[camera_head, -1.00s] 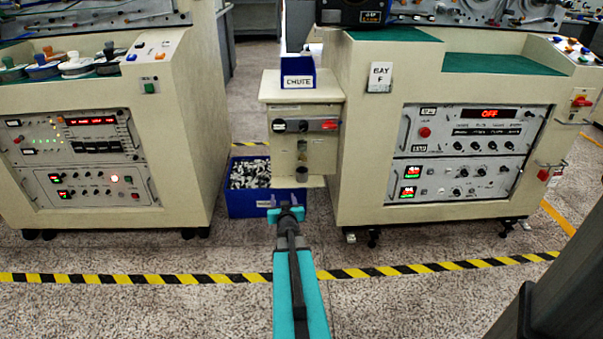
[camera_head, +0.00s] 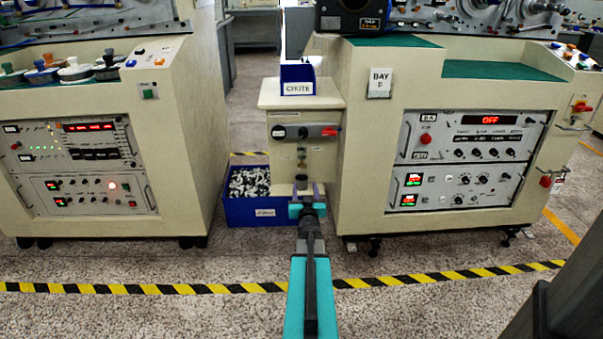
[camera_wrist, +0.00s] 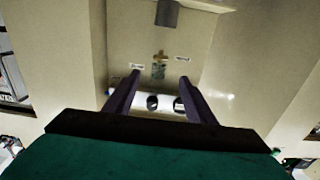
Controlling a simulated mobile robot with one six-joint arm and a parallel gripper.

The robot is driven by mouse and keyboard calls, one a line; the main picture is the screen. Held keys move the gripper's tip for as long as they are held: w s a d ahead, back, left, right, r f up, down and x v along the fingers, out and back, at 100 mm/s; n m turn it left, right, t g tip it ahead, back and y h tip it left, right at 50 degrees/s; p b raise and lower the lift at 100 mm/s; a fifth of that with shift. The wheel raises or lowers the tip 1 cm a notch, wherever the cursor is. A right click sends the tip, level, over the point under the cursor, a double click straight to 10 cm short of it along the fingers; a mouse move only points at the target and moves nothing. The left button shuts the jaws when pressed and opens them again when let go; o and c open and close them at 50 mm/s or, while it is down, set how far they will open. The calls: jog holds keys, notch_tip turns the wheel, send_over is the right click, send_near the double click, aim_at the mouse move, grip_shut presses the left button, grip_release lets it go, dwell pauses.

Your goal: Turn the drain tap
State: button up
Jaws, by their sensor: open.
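The drain tap appears to be the small brass cross-shaped piece (camera_wrist: 160,57) on the cream cabinet front, with a small label on each side in the wrist view. In the head view it is a tiny brass spot (camera_head: 301,149) below the grey switch plate (camera_head: 290,132). My gripper (camera_head: 307,191) is open and empty, pointing at the cabinet front. In the wrist view its two fingertips (camera_wrist: 159,76) straddle the tap's line, apart from it.
A blue bin of small parts (camera_head: 250,210) stands on the floor left of the cabinet. A blue chute box (camera_head: 297,78) sits on top. Large consoles stand left (camera_head: 110,120) and right (camera_head: 380,150). A yellow-black floor stripe (camera_head: 150,288) runs in front, with open floor around it.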

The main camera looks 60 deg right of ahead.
aim_at(303, 168)
jog(key=shift+b+x, duration=1.1)
jog(key=shift+x, duration=5.55)
jog(key=shift+w, duration=0.1)
